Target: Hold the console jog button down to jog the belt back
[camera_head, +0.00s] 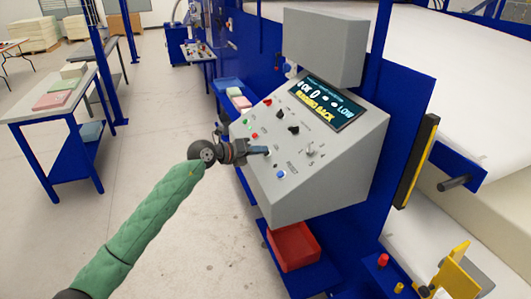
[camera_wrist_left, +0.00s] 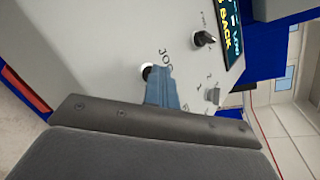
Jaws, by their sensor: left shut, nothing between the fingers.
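The grey sloped console (camera_head: 345,165) stands at the middle of the head view. My left gripper (camera_head: 266,150) is shut and empty, its blue fingertips at the console's left part. In the left wrist view the fingertips (camera_wrist_left: 160,72) cover part of a round jog button (camera_wrist_left: 146,72) with a dark rim, beside lettering that reads JOG. They appear to touch it; how far it is pressed is hidden. The console display (camera_head: 323,102) shows LOW and a yellow line ending in BACK. My right gripper is not in view.
Other controls sit close by: a blue button (camera_head: 281,173), a green button (camera_head: 246,122), a red one (camera_head: 268,102) and black knobs. A red bin (camera_head: 292,246) stands below the console. A workbench (camera_head: 45,107) is at left; the floor between is clear.

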